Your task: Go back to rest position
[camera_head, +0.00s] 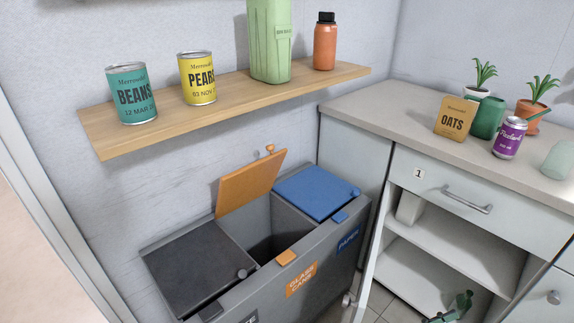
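Neither of my grippers shows in the head view, and no arm of mine can be made out. The recycling bin (223,301) stands below the shelf. Its orange middle lid (250,185) is raised, and the compartment under it looks dark, its bottom hidden. The black left lid (197,268) and the blue right lid (311,193) are down.
A wooden shelf (225,117) holds a beans can (132,94), a pears can (197,78), a green container (269,40) and an orange bottle (325,42). The counter (400,112) holds an oats box (455,117), a purple can (510,138), cups and plants. The cabinet below stands open.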

